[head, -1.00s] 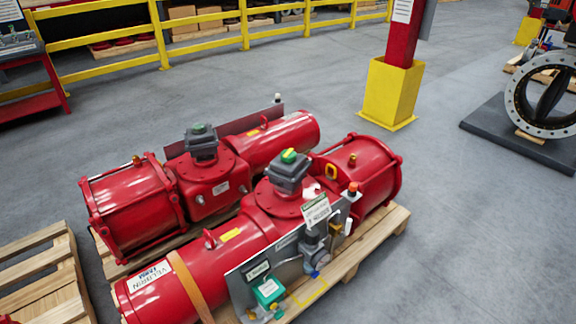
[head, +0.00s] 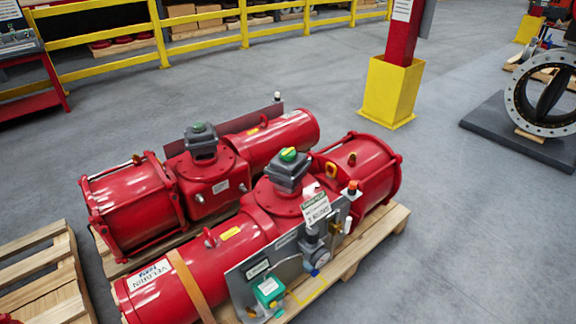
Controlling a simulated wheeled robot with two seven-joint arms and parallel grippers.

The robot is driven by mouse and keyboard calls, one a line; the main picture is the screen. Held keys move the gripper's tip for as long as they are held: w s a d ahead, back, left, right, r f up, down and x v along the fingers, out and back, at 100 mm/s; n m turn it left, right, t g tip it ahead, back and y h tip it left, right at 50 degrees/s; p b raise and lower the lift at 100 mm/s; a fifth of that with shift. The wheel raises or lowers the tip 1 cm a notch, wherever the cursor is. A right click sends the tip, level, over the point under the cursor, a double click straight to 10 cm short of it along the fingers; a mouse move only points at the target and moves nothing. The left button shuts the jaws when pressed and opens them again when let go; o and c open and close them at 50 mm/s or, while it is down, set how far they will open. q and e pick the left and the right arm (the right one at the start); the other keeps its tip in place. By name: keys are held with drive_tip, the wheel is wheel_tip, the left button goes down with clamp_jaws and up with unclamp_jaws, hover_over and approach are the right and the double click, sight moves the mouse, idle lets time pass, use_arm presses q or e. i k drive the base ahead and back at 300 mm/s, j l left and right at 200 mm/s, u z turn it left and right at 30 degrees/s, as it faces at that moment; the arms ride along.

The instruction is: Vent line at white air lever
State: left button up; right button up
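Two red valve actuators lie side by side on a wooden pallet. The near actuator (head: 225,247) carries a grey control panel (head: 240,288) on its front side. On the panel are a green box (head: 269,291), a round gauge (head: 322,259) and a hanging tag (head: 316,209). A small white upright part (head: 347,225), possibly the white air lever, stands at the panel's right end; it is too small to be sure. The far actuator (head: 212,180) lies behind. Neither of my grippers is in view.
The pallet (head: 372,247) sticks out at the right. Another pallet (head: 40,262) stands at the lower left. A yellow post base (head: 390,90) and a large flanged valve (head: 543,100) on a dark slab stand at the right. A yellow railing (head: 205,42) runs behind. The grey floor at lower right is clear.

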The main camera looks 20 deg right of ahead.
sight(347, 226)
drive_tip(key=z, duration=1.15)
